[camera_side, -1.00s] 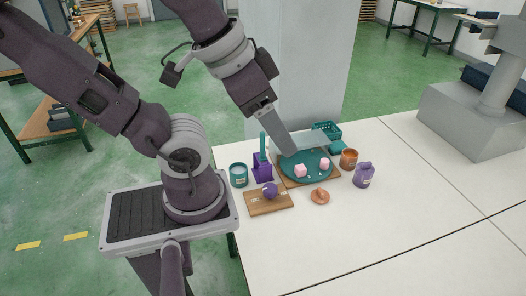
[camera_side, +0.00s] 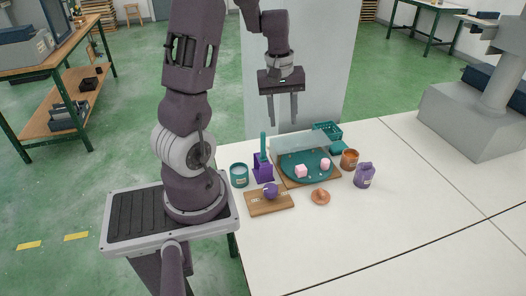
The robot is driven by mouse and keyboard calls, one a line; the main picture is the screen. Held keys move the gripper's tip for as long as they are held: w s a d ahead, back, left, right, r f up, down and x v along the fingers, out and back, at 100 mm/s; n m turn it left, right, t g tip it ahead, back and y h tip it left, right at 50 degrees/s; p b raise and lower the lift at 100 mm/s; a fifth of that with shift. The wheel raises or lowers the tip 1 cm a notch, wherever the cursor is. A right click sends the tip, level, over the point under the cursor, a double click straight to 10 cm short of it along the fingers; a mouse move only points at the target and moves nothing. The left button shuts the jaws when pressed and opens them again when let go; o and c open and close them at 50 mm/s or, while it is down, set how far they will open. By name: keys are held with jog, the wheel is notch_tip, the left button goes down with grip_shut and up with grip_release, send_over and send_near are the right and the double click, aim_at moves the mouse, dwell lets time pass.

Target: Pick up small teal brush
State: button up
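The small teal brush (camera_side: 263,143) stands upright in a purple holder (camera_side: 262,172) on the white table. Only its teal upper part shows; its lower end is hidden in the holder. My gripper (camera_side: 283,122) is above and slightly right of the brush, pointing down. Its two grey fingers are apart with nothing between them, and they do not touch the brush.
A teal tray (camera_side: 292,172) with pink cubes lies on a wooden board, a clear panel behind it. A teal cup (camera_side: 239,175), a small board (camera_side: 281,204) with a purple ball (camera_side: 270,191), an orange jar (camera_side: 349,159) and a purple container (camera_side: 364,175) stand around.

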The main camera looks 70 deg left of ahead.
aim_at(264, 132)
jog(key=s+a+f+n, duration=0.1)
jog(key=a+f, duration=0.1)
jog(key=s+a+f+n, duration=0.1)
jog(key=f, duration=0.1)
jog(key=s+a+f+g, duration=0.1)
jog(key=a+f, duration=0.1)
jog(key=shift+s+a+n, duration=0.25)
jog(key=shift+a+n, duration=0.1)
jog(key=shift+n, duration=0.05)
notch_tip(264, 132, down, 7)
jog(key=shift+s+r, duration=0.15)
jog(key=shift+r, duration=0.05)
jog(key=shift+c, duration=0.4)
grip_shut()
